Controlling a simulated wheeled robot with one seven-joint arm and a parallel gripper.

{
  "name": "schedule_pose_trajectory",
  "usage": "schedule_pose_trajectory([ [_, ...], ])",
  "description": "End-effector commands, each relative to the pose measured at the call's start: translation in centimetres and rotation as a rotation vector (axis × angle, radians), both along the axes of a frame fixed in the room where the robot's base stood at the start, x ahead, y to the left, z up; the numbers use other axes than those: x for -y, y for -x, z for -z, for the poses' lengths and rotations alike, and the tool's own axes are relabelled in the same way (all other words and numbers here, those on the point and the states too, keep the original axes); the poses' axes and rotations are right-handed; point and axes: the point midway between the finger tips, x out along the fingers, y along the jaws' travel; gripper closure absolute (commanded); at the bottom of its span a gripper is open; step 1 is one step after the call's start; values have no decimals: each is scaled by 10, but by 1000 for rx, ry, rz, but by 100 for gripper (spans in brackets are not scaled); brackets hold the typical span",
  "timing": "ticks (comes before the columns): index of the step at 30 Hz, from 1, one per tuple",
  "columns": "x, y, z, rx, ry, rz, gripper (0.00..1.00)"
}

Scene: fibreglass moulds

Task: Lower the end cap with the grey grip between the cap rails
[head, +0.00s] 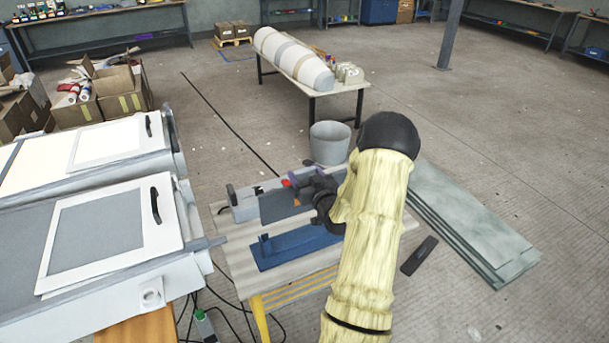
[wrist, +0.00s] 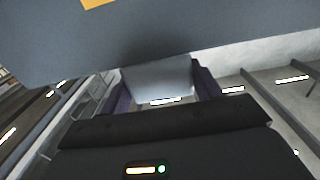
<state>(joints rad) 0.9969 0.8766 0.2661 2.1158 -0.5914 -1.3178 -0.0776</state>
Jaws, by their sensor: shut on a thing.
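The end cap is a grey panel with an orange patch; in the head view its face (head: 277,206) stands upright over the workbench, partly covered by my gripper. In the wrist view the end cap (wrist: 130,45) fills the top of the picture. My gripper (head: 294,182) is at its upper right. In the wrist view the purple fingers of my gripper (wrist: 160,88) are shut on a pale grey block, the grip (wrist: 158,76). A light grey mould body (head: 243,211) with a black knob lies beside the cap. I cannot make out the cap rails or the cap's lower edge.
A blue tray (head: 297,248) lies at the front of the workbench (head: 236,262). Large white moulds (head: 100,245) stand at the left. A grey bucket (head: 329,143) stands behind the bench. Stacked greenish sheets (head: 470,222) lie on the floor at the right.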

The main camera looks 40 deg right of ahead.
Motion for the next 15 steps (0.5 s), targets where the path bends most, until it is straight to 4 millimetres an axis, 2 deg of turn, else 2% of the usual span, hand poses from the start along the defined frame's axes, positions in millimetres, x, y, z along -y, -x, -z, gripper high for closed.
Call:
schedule_pose_trajectory([
  [1, -1, -1, 8, 2, 0, -2, 91],
  [15, -1, -1, 44, 3, 1, -3, 91],
])
